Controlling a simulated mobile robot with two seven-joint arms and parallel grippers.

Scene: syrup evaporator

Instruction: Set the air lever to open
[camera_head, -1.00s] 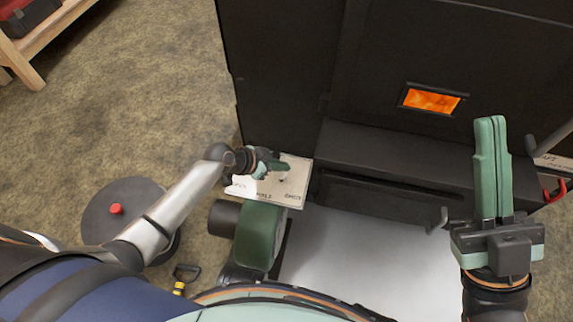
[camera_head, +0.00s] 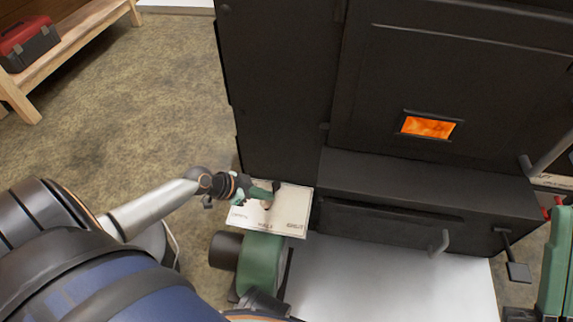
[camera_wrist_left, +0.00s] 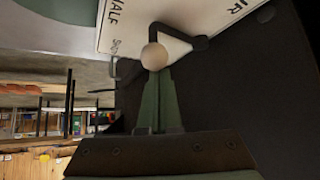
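The air lever's pale ball knob (camera_wrist_left: 154,56) sits at the tips of my left gripper (camera_wrist_left: 156,76). Its dark arm runs to a pivot (camera_wrist_left: 200,43) on the white label plate (camera_wrist_left: 175,14). In the head view the plate (camera_head: 292,203) carries marks at left, middle and right, with "SHUT" at the right. In the wrist view the knob appears close to the "SHUT" end. My left gripper (camera_head: 262,196) is over the plate, its green fingers together, touching or almost touching the knob, not clearly around it. My right gripper (camera_head: 556,255) is cut off by the right edge, fingers apparently together.
The black evaporator firebox (camera_head: 400,170) with a glowing window (camera_head: 428,127) stands behind the plate. A green blower (camera_head: 260,262) is below it. A handle (camera_head: 440,243) sticks out to the right. A red toolbox (camera_head: 28,42) rests on a wooden bench at far left.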

